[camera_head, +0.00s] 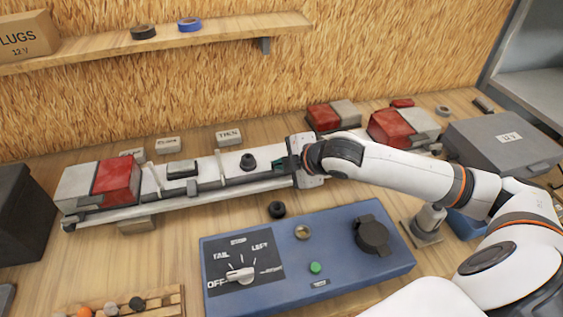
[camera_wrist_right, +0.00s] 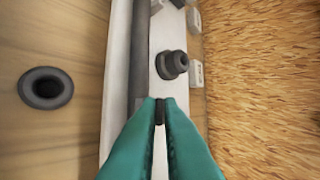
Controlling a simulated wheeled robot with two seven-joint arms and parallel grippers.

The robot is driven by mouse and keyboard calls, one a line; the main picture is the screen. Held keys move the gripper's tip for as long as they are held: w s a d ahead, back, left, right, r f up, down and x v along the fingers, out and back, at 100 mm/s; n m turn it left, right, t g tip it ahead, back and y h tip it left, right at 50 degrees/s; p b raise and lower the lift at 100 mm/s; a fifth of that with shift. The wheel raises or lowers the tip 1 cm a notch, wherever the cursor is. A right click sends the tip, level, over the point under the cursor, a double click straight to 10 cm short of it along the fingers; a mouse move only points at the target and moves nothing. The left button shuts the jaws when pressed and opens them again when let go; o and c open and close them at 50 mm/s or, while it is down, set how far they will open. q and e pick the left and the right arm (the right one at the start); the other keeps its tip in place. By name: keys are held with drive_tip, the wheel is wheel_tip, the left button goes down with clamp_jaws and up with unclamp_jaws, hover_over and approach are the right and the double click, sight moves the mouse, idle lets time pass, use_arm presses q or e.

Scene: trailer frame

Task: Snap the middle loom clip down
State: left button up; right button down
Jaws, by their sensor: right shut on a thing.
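The pale trailer frame (camera_head: 225,187) lies across the bench with a dark loom (camera_head: 228,184) running along it. The loom also shows as a dark tube in the right wrist view (camera_wrist_right: 138,60). My right gripper (camera_head: 280,163) is at the right part of the frame. In the right wrist view, its teal fingertips (camera_wrist_right: 160,102) are closed on a small dark piece (camera_wrist_right: 159,112) beside the loom. That piece looks like a loom clip, but the fingers hide most of it, so I cannot tell whether it is up or down. My left gripper is not in view.
A dark round plug (camera_head: 248,161) stands on the frame left of my gripper. A red and white lamp (camera_head: 117,181) sits at the frame's left end. A blue switch box (camera_head: 310,255) and black ring (camera_head: 277,209) lie in front. A grey case (camera_head: 505,145) is at right.

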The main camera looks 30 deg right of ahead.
sight(276, 172)
drive_tip(key=f+t+b, duration=0.1)
drive_tip(key=b, duration=0.1)
drive_tip(key=s+f+t+b, duration=0.1)
drive_tip(key=b, duration=0.2)
drive_tip(key=s+f+n+t+b, duration=0.1)
drive_tip(key=t+b, duration=0.1)
drive_tip(key=b, duration=0.1)
drive_tip(key=shift+s+a, duration=0.1)
drive_tip(key=shift+a, duration=0.2)
drive_tip(key=shift+s+t+b, duration=0.1)
drive_tip(key=shift+t+b, duration=0.5)
drive_tip(key=shift+b, duration=0.4)
drive_tip(key=c, duration=1.6)
unclamp_jaws()
drive_tip(key=shift+r, duration=0.1)
